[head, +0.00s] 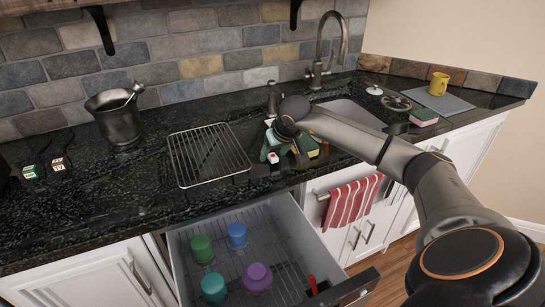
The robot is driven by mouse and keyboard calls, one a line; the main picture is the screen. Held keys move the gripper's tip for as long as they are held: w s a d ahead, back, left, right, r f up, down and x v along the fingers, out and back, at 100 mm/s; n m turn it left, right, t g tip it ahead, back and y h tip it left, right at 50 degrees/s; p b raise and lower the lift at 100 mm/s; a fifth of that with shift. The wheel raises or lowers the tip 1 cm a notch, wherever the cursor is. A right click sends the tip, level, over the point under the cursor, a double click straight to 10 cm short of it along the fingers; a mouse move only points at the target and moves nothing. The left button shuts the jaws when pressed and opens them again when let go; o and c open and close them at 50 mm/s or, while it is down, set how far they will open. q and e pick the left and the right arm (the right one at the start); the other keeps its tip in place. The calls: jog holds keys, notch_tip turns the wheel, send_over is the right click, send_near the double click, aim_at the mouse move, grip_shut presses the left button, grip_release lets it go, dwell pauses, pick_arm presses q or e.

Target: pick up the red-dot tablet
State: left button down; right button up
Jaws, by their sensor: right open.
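A small white tablet with a red top (272,157), which looks like the red-dot tablet, sits on the dark counter near its front edge. My right arm reaches in from the right, and my right gripper (287,151) points down at the counter just right of the tablet. The gripper is open; its fingers are small and partly hidden among green and yellow items. I cannot tell whether a finger touches the tablet. My left gripper is not in view.
A wire rack (208,155) stands left of the gripper. Green-yellow sponge-like items (307,146) crowd it on the right. Below, an open drawer (184,240) holds several coloured cups.

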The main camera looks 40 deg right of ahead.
jog(key=shift+w+f, duration=0.1)
jog(key=shift+f, duration=0.1)
grip_shut()
dwell(0.4)
